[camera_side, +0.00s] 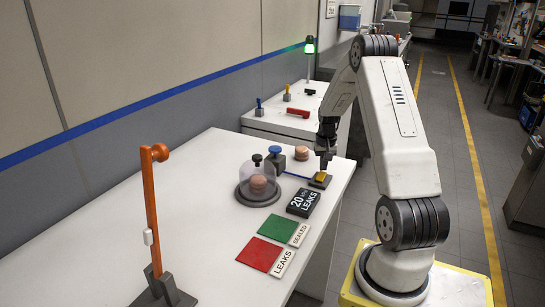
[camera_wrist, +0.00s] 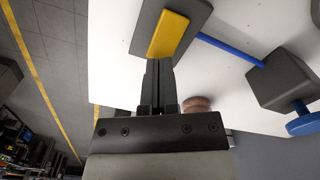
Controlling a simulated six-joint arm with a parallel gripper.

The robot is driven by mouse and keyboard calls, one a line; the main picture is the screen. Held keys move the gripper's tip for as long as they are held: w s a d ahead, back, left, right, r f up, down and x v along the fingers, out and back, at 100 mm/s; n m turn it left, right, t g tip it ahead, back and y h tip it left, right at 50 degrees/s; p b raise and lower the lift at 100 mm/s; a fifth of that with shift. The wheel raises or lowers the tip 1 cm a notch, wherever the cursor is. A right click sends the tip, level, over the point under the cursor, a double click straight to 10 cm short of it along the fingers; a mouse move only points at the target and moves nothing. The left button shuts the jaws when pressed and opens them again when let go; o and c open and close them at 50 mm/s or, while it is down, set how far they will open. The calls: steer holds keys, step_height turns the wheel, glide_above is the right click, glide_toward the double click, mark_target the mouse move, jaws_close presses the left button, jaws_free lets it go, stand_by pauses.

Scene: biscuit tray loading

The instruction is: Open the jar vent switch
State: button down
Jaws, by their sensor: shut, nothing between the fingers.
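The switch is a yellow paddle (camera_side: 320,177) on a dark grey base near the table's right edge. In the wrist view the yellow paddle (camera_wrist: 168,34) lies just beyond my fingertips, its near end partly hidden by them. My gripper (camera_side: 323,166) points down over the paddle, shut and empty; its closed fingers (camera_wrist: 159,66) also show in the wrist view. I cannot tell whether they touch the paddle. A clear dome jar (camera_side: 245,178) with a dark knob covers a round biscuit (camera_side: 258,184) on a dark round base.
A blue tube (camera_wrist: 225,48) runs from the switch to a grey block (camera_wrist: 280,80) with a blue knob. Another biscuit (camera_side: 301,153) lies behind. An orange post (camera_side: 151,215) stands left.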

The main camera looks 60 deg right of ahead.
mark_target(322, 173)
steer(key=shift+f, duration=0.7)
stand_by(0.7)
steer(key=shift+r, duration=3.55)
steer(key=shift+a, duration=0.1)
steer(key=w+a+r+n+t, duration=0.1)
steer(key=w+a+n, duration=0.25)
steer(key=a, duration=0.75)
steer(key=w+a+r+n, duration=0.15)
steer(key=w+a, duration=0.35)
steer(key=a, duration=0.6)
steer(key=s+a+n, duration=0.3)
steer(key=a, duration=0.6)
steer(key=s+a+f+n+t, duration=0.1)
steer(key=s+a+n, duration=0.3)
steer(key=a, duration=0.6)
steer(key=shift+s+a+f+t, duration=0.15)
steer(key=shift+s+t, duration=0.05)
steer(key=shift+t, duration=0.1)
